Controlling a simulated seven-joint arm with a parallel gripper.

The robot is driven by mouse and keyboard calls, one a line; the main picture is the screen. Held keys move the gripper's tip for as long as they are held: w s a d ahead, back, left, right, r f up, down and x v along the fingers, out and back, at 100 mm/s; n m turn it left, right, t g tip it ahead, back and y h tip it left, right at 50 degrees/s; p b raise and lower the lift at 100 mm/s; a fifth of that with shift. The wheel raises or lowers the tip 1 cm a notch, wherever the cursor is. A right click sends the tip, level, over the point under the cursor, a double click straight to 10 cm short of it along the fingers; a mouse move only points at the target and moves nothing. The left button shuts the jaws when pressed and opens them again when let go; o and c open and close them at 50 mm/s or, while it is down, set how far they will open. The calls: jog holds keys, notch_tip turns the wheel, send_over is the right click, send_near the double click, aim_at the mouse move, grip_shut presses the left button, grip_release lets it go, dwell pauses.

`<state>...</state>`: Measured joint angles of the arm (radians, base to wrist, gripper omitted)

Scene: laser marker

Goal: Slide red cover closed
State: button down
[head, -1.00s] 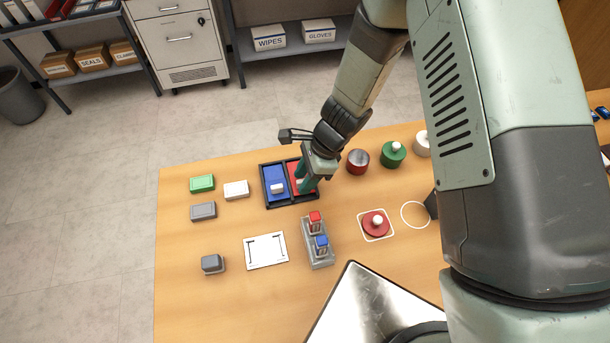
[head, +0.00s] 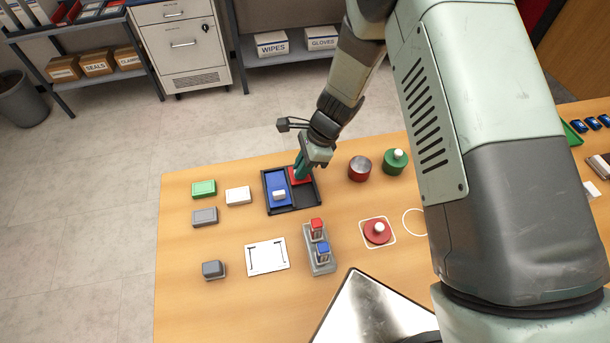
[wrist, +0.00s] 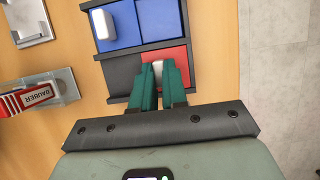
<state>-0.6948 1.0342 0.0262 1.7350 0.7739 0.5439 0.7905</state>
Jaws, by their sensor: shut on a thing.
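The black tray (head: 291,210) stands on the table and has two lanes side by side. The red cover (head: 300,174) sits at the far end of the right lane, with the dark open floor on the near side of it. It also shows in the wrist view (wrist: 179,57), with a small white knob (wrist: 158,70) on it. My gripper (head: 301,177) is above the red cover, and in the wrist view its green fingers (wrist: 158,75) are closed around the knob. The fingers hide part of the knob and cover.
The left lane holds a blue cover with a white knob (head: 279,195) towards its near end. A holder with red and blue pieces (head: 319,262) stands nearer. A red-brown cylinder (head: 359,169) stands right of the tray, and several small blocks lie left.

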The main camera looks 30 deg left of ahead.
jog(key=shift+w+a, duration=0.15)
jog(key=shift+w, duration=0.05)
jog(key=c, duration=1.1)
grip_release()
jog(key=shift+c, duration=0.2)
jog(key=v, duration=1.1)
jog(key=shift+s, duration=0.1)
